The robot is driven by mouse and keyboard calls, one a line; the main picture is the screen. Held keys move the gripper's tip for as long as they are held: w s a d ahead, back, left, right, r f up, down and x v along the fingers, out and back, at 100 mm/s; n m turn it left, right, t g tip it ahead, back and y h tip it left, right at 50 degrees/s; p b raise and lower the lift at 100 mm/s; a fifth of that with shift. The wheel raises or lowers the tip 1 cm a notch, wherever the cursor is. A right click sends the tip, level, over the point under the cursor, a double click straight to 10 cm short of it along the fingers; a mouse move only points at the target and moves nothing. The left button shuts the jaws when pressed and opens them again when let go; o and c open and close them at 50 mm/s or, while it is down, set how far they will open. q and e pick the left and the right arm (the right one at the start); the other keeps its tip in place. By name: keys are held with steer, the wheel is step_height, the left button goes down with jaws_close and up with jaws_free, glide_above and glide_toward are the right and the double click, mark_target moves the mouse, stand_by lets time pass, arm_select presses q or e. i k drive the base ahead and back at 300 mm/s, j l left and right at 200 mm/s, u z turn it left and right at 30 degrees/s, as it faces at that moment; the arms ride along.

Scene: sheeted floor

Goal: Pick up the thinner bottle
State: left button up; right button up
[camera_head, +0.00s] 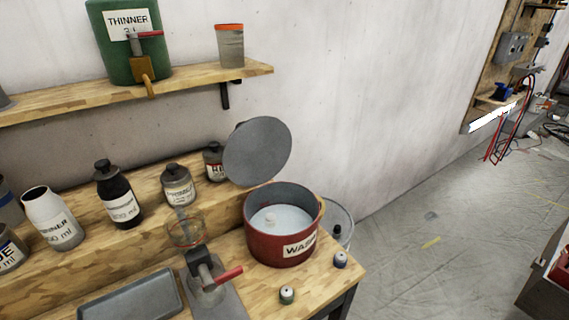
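A large green container (128,58) labelled "THINNER" stands on the wall shelf, with a brass tap and red lever. Neither of my grippers shows in the head view.
Smaller capped bottles (177,185) stand farther right on the step. A red "WASH" pot (283,245) with its lid (257,152) raised, a grey tray (130,300) and a red-handled fixture (208,278) occupy the bench. The shelf (200,80) overhangs the back. Floor at right is mostly clear.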

mark_target(47, 212)
steer(key=u, duration=1.6)
steer(key=k+j+z, duration=0.1)
steer(key=z, duration=1.35)
steer(key=l+u, duration=0.1)
steer(key=u, duration=1.3)
steer(key=k+j, duration=0.05)
steer(key=j, duration=0.05)
